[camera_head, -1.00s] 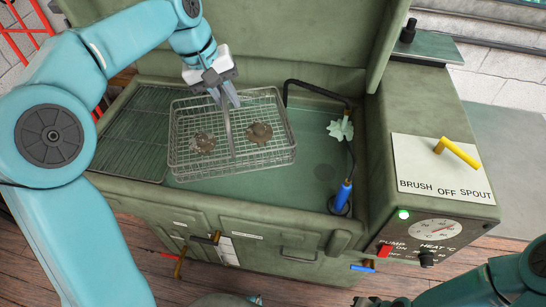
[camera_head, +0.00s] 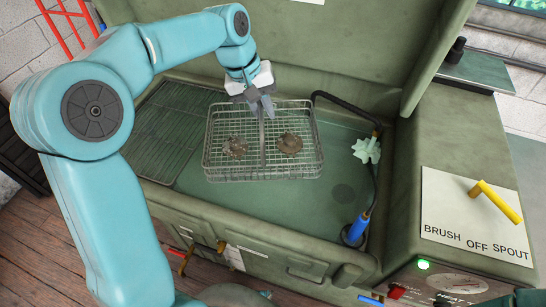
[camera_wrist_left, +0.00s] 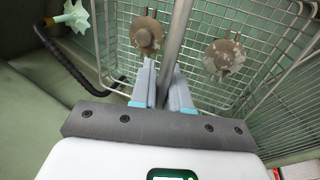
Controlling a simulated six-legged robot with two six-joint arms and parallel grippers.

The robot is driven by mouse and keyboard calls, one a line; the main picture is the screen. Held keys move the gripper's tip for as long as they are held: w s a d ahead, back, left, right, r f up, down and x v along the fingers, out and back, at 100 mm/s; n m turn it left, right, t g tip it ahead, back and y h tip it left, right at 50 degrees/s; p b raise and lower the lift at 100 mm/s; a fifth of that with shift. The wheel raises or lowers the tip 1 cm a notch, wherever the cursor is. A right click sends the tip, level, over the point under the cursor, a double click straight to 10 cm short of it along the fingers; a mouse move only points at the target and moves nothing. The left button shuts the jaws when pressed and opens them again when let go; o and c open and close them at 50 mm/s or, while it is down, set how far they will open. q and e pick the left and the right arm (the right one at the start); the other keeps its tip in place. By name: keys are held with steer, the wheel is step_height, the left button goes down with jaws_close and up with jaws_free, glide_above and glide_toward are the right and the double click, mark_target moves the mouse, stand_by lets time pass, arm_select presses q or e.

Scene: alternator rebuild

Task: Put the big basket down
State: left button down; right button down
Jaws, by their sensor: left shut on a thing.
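The big basket (camera_head: 222,172) is a wire mesh basket with a tall central handle, held over or in the green wash tank (camera_head: 300,205). Two brown, dirty round parts lie in it, a left one (camera_head: 235,147) and a right one (camera_head: 289,143). My left gripper (camera_head: 265,102) is shut on the top of the handle. The left wrist view shows the handle bar (camera_wrist_left: 178,40) between the fingers (camera_wrist_left: 160,90). The basket looks about level. I cannot tell whether its underside touches the tank floor. My right gripper is out of view.
A slatted drain rack (camera_head: 165,125) lies left of the basket. A black hose (camera_head: 340,98), a pale green star-shaped knob (camera_head: 366,150) and a blue-handled brush (camera_head: 357,228) are at the tank's right. The tank floor in front is clear. A control panel (camera_head: 455,285) stands front right.

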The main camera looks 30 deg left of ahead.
arm_select(q)
step_height(320, 180, down, 15)
steer(key=shift+b, duration=0.35)
steer(key=shift+f, duration=0.2)
steer(key=c, duration=1.1)
jaws_free()
steer(key=shift+w, duration=0.1)
steer(key=v, duration=1.1)
steer(key=shift+r, duration=0.2)
steer(key=shift+s+a+r, duration=0.15)
steer(key=shift+s+r, duration=0.05)
steer(key=shift+r, duration=0.3)
